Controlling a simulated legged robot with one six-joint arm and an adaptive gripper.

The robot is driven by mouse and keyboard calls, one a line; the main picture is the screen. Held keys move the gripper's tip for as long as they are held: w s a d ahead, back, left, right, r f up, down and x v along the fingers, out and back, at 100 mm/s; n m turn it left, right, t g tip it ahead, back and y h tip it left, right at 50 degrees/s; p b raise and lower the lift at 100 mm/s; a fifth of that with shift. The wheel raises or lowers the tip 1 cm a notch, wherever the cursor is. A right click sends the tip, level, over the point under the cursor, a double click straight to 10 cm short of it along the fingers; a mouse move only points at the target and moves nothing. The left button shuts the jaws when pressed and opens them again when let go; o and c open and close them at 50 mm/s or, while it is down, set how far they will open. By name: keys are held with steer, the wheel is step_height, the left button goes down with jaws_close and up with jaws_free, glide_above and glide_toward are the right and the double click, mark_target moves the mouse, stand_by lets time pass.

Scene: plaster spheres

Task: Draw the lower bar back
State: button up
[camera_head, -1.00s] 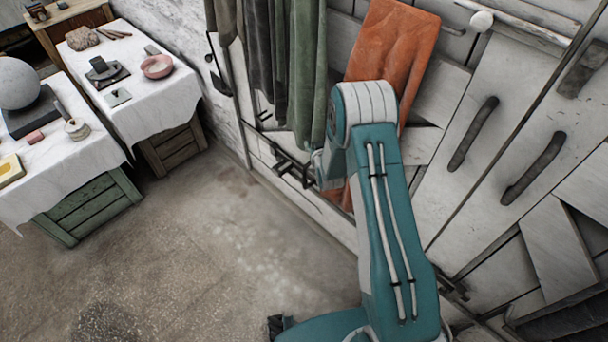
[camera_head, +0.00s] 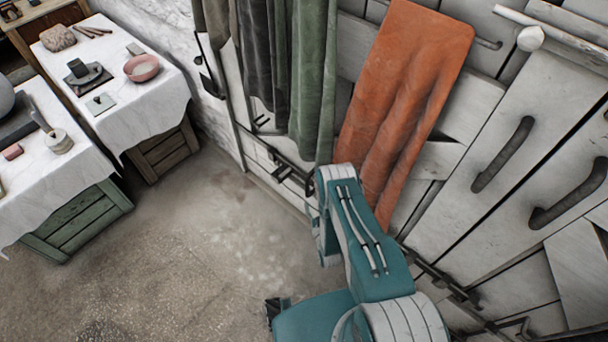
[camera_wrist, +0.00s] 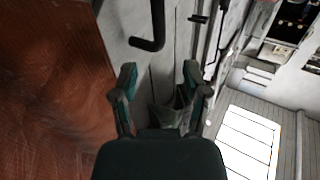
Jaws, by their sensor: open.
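Low on the panelled wall, a dark metal bar with fittings (camera_head: 284,168) shows left of my arm. More dark metal fittings (camera_head: 450,284) show low at the right, behind my arm. I cannot tell for sure which is the lower bar. In the wrist view, my gripper (camera_wrist: 160,88) is open and empty, its fingers apart. A dark bent bar end (camera_wrist: 152,38) lies beyond the fingertips, against pale boards, and does not touch them. My gripper is hidden behind my arm in the head view.
An orange-brown cloth (camera_head: 408,90) hangs on the wall and fills the wrist view's left side. Green and dark cloths (camera_head: 304,80) hang beside it. Dark handles (camera_head: 502,154) stick out at the right. Cloth-covered tables (camera_head: 165,95) stand left; the floor (camera_head: 190,240) between is clear.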

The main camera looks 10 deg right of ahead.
mark_target(308, 184)
steer(key=w, duration=1)
steer(key=shift+w+a, duration=0.15)
steer(key=shift+w, duration=0.15)
jaws_close()
